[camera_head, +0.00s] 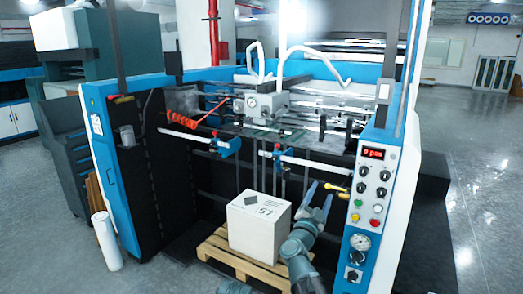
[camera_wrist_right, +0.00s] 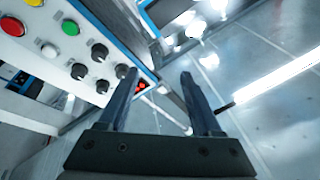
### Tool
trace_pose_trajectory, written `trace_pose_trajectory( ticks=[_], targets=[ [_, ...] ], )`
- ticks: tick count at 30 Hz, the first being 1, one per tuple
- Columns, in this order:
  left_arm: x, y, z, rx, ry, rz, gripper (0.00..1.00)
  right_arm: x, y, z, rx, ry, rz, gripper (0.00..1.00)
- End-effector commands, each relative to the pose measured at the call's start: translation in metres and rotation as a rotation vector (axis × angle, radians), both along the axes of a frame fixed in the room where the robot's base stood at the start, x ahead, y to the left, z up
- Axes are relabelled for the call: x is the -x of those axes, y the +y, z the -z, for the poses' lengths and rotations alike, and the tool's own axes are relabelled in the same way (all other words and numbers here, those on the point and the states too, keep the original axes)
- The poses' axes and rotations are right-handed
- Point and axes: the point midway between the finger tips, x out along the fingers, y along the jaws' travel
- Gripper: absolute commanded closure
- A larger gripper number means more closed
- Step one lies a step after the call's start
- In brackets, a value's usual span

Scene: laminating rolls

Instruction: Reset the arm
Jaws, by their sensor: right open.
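My right arm (camera_head: 298,250) comes up from the bottom, in front of the machine and just right of the white box. My right gripper (camera_head: 319,193) points up near the control panel, with its fingers apart. The right wrist view shows the same gripper (camera_wrist_right: 158,75) open, with nothing between its two dark fingers. My left gripper does not show.
The control panel (camera_head: 376,185) with buttons and knobs is close on the right. A white box (camera_head: 258,230) stands on a wooden pallet (camera_head: 222,252) inside the blue and white machine (camera_head: 110,150). A white roll (camera_head: 106,242) stands on the floor at left.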

Motion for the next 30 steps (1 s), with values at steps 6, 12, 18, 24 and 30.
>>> trace_pose_trajectory(
  ticks=[6, 12, 18, 24, 30],
  targets=[
    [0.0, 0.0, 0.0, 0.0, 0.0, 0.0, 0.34, -0.016, 0.078, 0.037, 0.166, 0.232, -0.419, 0.34],
    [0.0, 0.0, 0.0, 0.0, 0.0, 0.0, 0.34, 0.008, 0.126, 0.114, 0.27, 0.581, -0.713, 0.34],
    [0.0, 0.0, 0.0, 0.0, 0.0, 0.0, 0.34, 0.073, 0.129, 0.202, 0.308, 1.03, -0.882, 0.34],
    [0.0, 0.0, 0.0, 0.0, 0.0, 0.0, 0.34, 0.148, 0.101, 0.258, 0.28, 1.434, -0.909, 0.34],
    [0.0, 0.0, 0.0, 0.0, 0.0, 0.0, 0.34, 0.21, 0.071, 0.28, 0.225, 1.731, -0.864, 0.34]
  ],
)
